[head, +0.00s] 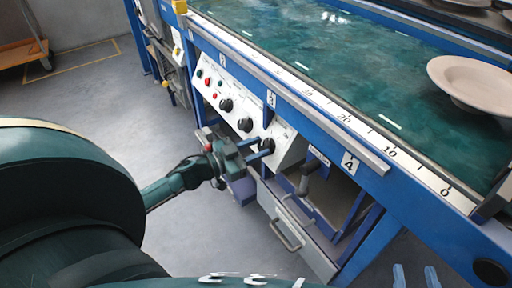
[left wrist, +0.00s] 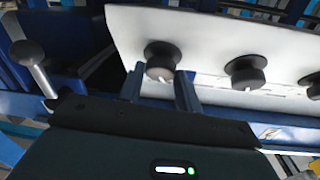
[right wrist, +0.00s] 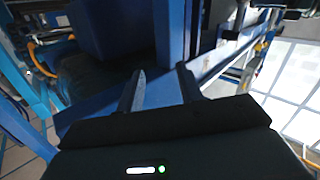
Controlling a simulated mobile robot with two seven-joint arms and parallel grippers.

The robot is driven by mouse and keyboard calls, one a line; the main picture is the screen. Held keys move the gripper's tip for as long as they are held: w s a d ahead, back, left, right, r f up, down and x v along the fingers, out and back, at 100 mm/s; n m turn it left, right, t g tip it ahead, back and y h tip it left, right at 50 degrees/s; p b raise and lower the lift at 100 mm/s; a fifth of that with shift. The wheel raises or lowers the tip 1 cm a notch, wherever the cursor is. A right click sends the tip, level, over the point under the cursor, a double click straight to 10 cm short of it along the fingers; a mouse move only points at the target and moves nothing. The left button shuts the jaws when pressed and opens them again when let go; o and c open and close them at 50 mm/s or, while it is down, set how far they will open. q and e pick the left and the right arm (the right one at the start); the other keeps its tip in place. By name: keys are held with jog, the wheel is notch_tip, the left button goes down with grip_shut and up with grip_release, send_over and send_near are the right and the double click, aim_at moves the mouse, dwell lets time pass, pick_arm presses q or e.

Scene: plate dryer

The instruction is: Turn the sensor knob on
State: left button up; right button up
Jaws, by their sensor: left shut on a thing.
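A white control panel (head: 232,108) on the blue frame carries several black knobs. My left gripper (head: 264,152) reaches the knob at the panel's right end (head: 268,144). In the left wrist view this black knob (left wrist: 162,58) sits between the two fingers of my left gripper (left wrist: 160,88), which are shut on it. A white mark shows on the knob's lower edge. I cannot read any label naming the sensor knob. My right gripper (right wrist: 160,78) is open and empty in the right wrist view. Its fingertips (head: 415,275) show at the bottom right of the head view.
Two other black knobs (head: 245,124) (head: 226,104) and small red and green buttons sit further left on the panel. A grey drawer (head: 295,240) and a lever (head: 304,180) are below right. A plate (head: 470,78) lies on the green belt (head: 330,55).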

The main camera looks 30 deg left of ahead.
pick_arm(q)
jog(key=m+g+h, duration=0.1)
jog(key=m, duration=0.1)
jog(key=m+g+h, duration=0.1)
jog(key=m, duration=0.1)
jog(key=m+g+p, duration=0.1)
jog(key=m, duration=0.2)
jog(key=shift+w+a+r+h, duration=0.15)
jog(key=shift+a+h, duration=0.1)
jog(key=shift+h, duration=0.15)
jog(key=shift+a+r+m+g+h+p, duration=0.15)
jog(key=shift+m+g, duration=0.55)
jog(key=shift+m, duration=0.7)
jog(key=shift+d+f+m+g+h+p, duration=0.1)
jog(key=shift+m+g+h+p, duration=0.15)
jog(key=shift+m+g, duration=0.8)
pick_arm(e)
jog(key=shift+s+d+m+g+h, duration=0.15)
jog(key=shift+d+m+g+h, duration=0.2)
jog(key=shift+g, duration=0.35)
pick_arm(q)
jog(key=shift+m+t, duration=0.35)
jog(key=shift+m, duration=0.2)
jog(key=o, duration=1)
jog(key=shift+c, duration=0.2)
pick_arm(e)
jog(key=shift+f, duration=0.1)
